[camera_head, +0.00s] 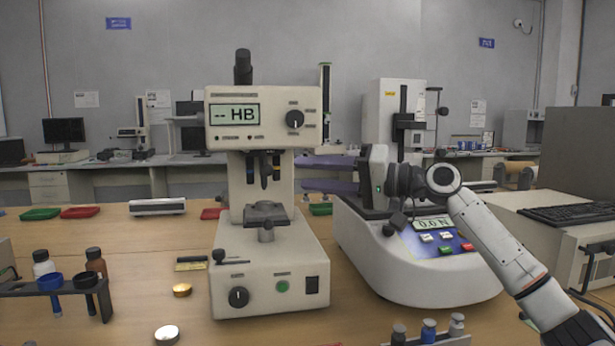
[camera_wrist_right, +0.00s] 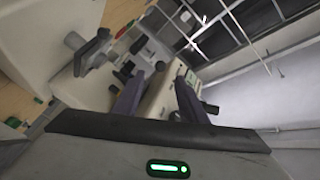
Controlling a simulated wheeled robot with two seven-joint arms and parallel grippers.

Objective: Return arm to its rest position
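My right arm (camera_head: 497,240) comes in from the lower right and is raised over the white instrument with the "0.0 N" display (camera_head: 433,223). My right gripper (camera_head: 304,173) points left, with its two purple fingers apart and nothing visible between them. The fingers also show apart in the right wrist view (camera_wrist_right: 157,97). Their tips lie close to the right side of the hardness tester (camera_head: 262,250) in the head view; I cannot tell the depth gap. My left gripper is not in view.
A vial rack (camera_head: 55,290) with bottles stands at the left. Two small round metal pieces, one gold (camera_head: 182,290) and one pale (camera_head: 166,335), lie on the wooden table (camera_head: 120,240). More vials (camera_head: 428,331) stand at the front right. A keyboard (camera_head: 567,214) is at the right.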

